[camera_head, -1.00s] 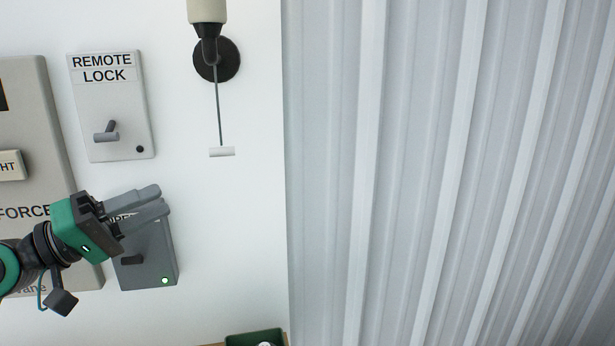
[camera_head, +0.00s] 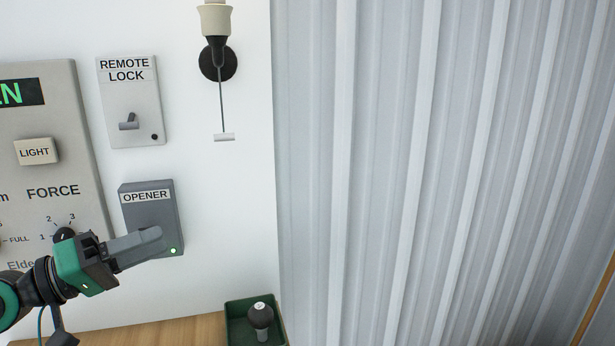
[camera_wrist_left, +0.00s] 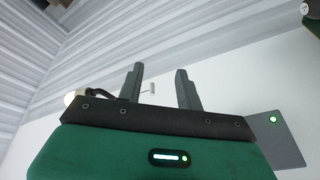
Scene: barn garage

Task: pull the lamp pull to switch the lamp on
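The lamp pull (camera_head: 224,137) is a small pale bar hanging on a thin dark cord below the wall lamp (camera_head: 217,58), which has a cream shade and a round black base. My left gripper (camera_head: 155,240) is below and to the left of the pull, in front of the opener box, not touching the pull. In the left wrist view its two fingers (camera_wrist_left: 161,90) stand apart with nothing gripped, and the small pale pull (camera_wrist_left: 152,88) shows beyond, between them. My right gripper is not in view.
The opener box (camera_head: 150,208) with a green light, the remote lock plate (camera_head: 128,105) and a large control panel (camera_head: 45,125) are on the wall at left. A green tray (camera_head: 236,309) holding a dark knobbed object (camera_head: 261,316) sits on the wooden surface (camera_head: 165,332). Corrugated metal (camera_head: 420,180) fills the right.

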